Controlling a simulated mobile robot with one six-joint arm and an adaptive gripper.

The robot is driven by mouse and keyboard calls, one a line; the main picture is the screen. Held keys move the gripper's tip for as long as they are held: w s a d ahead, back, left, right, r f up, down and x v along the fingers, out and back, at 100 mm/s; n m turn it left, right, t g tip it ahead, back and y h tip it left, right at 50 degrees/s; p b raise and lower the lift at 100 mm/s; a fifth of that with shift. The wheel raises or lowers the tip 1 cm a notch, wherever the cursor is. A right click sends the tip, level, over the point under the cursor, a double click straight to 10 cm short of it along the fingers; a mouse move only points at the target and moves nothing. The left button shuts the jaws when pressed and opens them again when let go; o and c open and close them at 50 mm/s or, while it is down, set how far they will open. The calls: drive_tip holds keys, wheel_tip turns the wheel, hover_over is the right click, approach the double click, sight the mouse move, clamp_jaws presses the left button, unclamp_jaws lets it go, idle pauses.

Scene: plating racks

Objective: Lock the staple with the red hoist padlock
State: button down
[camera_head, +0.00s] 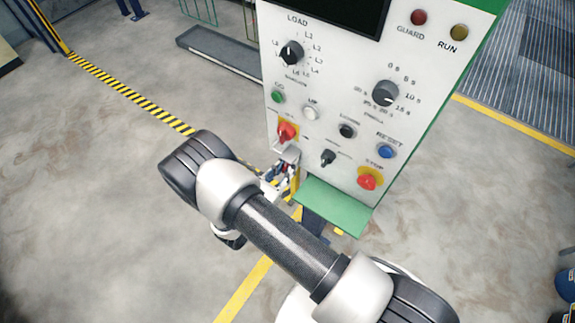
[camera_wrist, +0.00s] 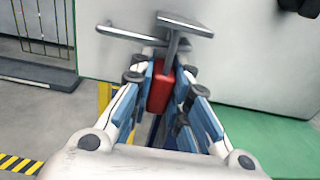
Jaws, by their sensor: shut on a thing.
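The red hoist padlock (camera_wrist: 160,92) is between the blue-padded fingers of my gripper (camera_wrist: 166,88) in the wrist view. My gripper is shut on its body. Grey metal hardware (camera_wrist: 183,24), which looks like the staple, stands out from the panel just above and beyond the padlock. I cannot tell whether the shackle passes through it or is only in front of it. In the head view my gripper (camera_head: 280,176) is at the panel's lower left, under the red switch (camera_head: 286,131) on its yellow plate; the padlock is mostly hidden there.
The white control panel (camera_head: 330,110) carries several knobs and buttons, including a red stop button (camera_head: 368,181) to the right. A green ledge (camera_head: 333,204) juts out right of my gripper. A grey bar (camera_wrist: 132,34) lies close above the fingers. Open floor is to the left.

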drive_tip(key=shift+r+p, duration=0.3)
drive_tip(key=shift+r, duration=0.2)
drive_tip(key=shift+f+b, duration=0.35)
idle(0.3)
drive_tip(key=c, duration=1.4)
unclamp_jaws()
drive_tip(key=shift+c, duration=0.2)
drive_tip(key=shift+a, duration=0.1)
drive_tip(key=v, duration=1.2)
